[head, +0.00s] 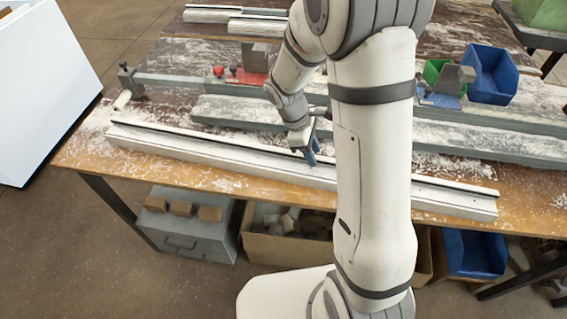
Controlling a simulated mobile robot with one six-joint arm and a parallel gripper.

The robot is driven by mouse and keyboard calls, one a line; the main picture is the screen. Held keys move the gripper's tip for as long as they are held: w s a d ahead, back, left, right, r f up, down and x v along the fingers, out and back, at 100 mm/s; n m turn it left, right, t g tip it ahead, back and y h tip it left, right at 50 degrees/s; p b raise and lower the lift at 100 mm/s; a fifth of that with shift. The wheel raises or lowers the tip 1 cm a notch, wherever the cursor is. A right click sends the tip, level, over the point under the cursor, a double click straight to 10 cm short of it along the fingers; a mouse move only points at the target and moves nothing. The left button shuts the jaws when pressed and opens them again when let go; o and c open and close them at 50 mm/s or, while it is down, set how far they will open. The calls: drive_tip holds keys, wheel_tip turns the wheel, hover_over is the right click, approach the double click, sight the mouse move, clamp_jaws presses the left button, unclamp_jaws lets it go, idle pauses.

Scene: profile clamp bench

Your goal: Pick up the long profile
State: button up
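The long profile (215,154), a pale bar with a dark groove along its top, lies along the front edge of the bench. It runs from the left end of the bench to the right of my arm, which hides part of it. My gripper (311,157) points down at the middle of the profile, its blue fingertips at or just above it. I cannot tell whether they touch it or how far apart they are.
The bench (80,150) is strewn with white shavings. Behind the profile lie grey rails (240,112), a red clamp (247,77) and a blue bin (492,75). Shorter profiles (235,15) lie at the back. A grey box (185,228) stands underneath.

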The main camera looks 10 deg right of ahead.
clamp_jaws()
drive_tip(key=shift+w+r, duration=0.1)
idle(1.0)
